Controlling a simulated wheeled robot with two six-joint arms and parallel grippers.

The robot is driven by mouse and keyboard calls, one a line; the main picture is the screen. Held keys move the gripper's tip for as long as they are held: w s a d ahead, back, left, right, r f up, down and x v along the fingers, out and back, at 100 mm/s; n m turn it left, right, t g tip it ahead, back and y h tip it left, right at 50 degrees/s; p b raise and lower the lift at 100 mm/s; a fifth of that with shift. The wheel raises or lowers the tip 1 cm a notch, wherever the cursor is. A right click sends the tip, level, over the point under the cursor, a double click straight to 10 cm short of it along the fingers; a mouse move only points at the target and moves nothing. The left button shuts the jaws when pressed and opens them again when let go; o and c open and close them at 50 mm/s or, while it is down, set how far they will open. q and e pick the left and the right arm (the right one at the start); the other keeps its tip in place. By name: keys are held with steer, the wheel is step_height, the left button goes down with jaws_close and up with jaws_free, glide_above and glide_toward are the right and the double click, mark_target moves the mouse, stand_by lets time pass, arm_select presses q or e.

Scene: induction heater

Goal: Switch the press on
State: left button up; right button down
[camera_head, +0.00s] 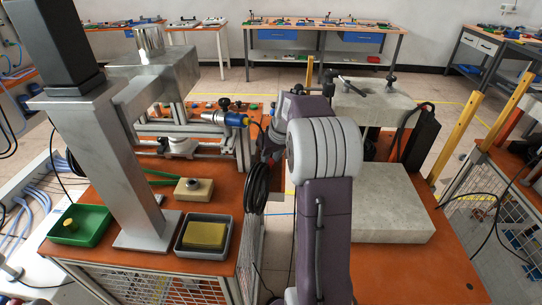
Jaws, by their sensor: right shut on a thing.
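The press is a grey metal column (115,165) on a flat foot, with a dark block above and a metal head (160,75) reaching right. It stands on the orange left table. A beige box with a round grey knob or button (193,188) sits right of the column; I cannot tell whether it is the press switch. My right arm rises from the bottom middle. My right gripper (270,150) is beyond the box, right of the press, partly hidden by its own wrist. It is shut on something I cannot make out. My left gripper is out of view.
A green tray (95,238) and a grey tray with a yellow block (205,236) flank the column foot. A stone slab (390,203) lies on the right table.

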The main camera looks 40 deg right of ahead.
steer(key=shift+a+r+m+h+p, duration=0.1)
steer(key=shift+m+h+p, duration=0.45)
steer(key=shift+m, duration=0.55)
steer(key=c, duration=1.1)
jaws_free()
steer(key=p+v, duration=0.1)
steer(key=v, duration=0.8)
steer(key=shift+p, duration=0.4)
